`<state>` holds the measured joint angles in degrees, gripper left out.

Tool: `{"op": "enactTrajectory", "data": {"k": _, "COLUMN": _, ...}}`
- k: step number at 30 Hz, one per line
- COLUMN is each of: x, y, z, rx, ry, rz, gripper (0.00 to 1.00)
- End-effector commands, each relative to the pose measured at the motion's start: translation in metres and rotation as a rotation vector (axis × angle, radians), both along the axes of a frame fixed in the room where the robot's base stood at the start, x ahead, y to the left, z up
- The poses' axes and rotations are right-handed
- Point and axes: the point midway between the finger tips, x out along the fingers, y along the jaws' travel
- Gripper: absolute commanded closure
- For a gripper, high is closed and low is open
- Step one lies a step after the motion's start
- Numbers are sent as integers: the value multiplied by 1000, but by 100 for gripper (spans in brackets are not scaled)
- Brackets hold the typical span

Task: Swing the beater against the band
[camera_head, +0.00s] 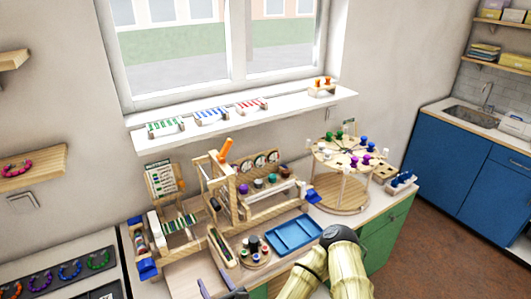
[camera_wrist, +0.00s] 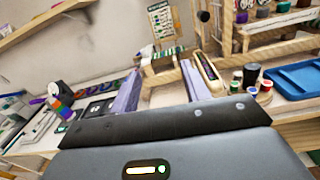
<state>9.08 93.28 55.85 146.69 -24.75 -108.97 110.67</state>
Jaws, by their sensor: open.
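A wooden loom stands on the bench under the window. A band of green, white and dark beads (camera_head: 180,224) lies across its left part; the band is small and partly hidden in the wrist view (camera_wrist: 165,53). To its right rises a wooden frame with an orange handle (camera_head: 225,150), which looks like the beater. The frame stands roughly upright, apart from the band. My gripper (camera_wrist: 160,92) is open and empty, its two lilac fingers spread. In the head view it shows at the bottom edge, in front of the loom and below the band.
A pattern card (camera_head: 164,178) stands behind the band. A blue tray (camera_head: 293,234), a round stand of small pots (camera_head: 254,250) and a two-tier round rack (camera_head: 341,207) are to the right. A slim wooden piece (camera_head: 221,244) lies before the loom. Bead boards (camera_head: 70,272) lie at left.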

Motion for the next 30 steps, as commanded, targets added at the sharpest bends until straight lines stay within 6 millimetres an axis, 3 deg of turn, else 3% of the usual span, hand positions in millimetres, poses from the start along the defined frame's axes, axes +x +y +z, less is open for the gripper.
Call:
{"op": "enactTrajectory", "data": {"k": 11, "x": -5, "y": 14, "z": -8, "rx": -297, "ry": -150, "rz": 184, "gripper": 54}}
{"op": "enactTrajectory", "data": {"k": 19, "x": -10, "y": 14, "z": -27, "rx": -722, "ry": -357, "rz": 429, "gripper": 54}}
{"op": "enactTrajectory", "data": {"k": 26, "x": -7, "y": -14, "z": -47, "rx": -1158, "ry": -542, "rz": 671, "gripper": 54}}
{"op": "enactTrajectory", "data": {"k": 30, "x": 1, "y": -45, "z": -52, "rx": -1403, "ry": -623, "rz": 810, "gripper": 54}}
